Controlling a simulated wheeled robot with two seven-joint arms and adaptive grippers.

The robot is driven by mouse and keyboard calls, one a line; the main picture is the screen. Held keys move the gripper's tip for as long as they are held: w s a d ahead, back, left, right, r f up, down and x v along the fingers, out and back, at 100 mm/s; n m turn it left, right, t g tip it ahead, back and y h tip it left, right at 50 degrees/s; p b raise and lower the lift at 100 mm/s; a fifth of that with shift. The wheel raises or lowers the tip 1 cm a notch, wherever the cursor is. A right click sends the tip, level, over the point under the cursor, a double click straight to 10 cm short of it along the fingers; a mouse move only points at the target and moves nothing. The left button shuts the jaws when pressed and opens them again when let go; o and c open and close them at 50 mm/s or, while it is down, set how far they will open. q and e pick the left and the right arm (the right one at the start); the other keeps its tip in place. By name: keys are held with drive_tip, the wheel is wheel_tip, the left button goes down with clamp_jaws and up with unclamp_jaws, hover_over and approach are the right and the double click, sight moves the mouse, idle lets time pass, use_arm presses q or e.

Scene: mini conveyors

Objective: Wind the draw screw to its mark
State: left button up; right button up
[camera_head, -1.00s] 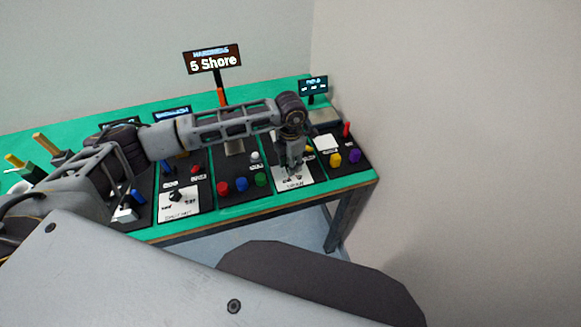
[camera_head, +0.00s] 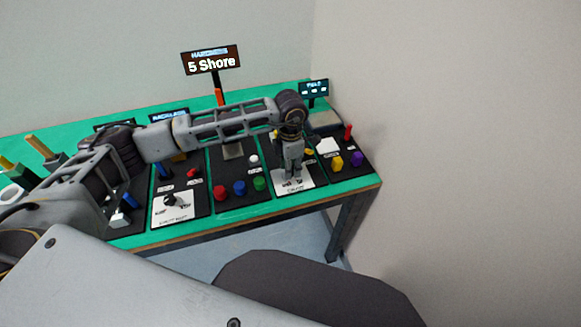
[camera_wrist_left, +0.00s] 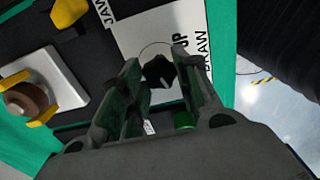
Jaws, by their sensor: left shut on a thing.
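The draw screw shows as a black faceted knob (camera_wrist_left: 160,72) in the left wrist view, on a white plate (camera_wrist_left: 138,32) printed with "DRAW" and "UP". My left gripper (camera_wrist_left: 156,58) has its two fingers on either side of this knob and is shut on it. In the head view the left gripper (camera_head: 291,175) points down onto the white plate at the front of its panel and hides the knob. I cannot make out a mark or how far the knob is turned. My right gripper is not in view.
To the left are red (camera_head: 221,193), blue (camera_head: 239,188) and green (camera_head: 259,183) buttons, and another white plate with a black knob (camera_head: 171,200). Yellow (camera_head: 337,162) and purple (camera_head: 355,158) knobs stand to the right. A sign (camera_head: 210,60) reads "5 Shore". The wall is close on the right.

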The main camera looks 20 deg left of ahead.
use_arm(q)
drive_tip(key=shift+r, duration=0.1)
drive_tip(key=o, duration=1)
wheel_tip(320, 180, up, 12)
idle(0.4)
idle(0.5)
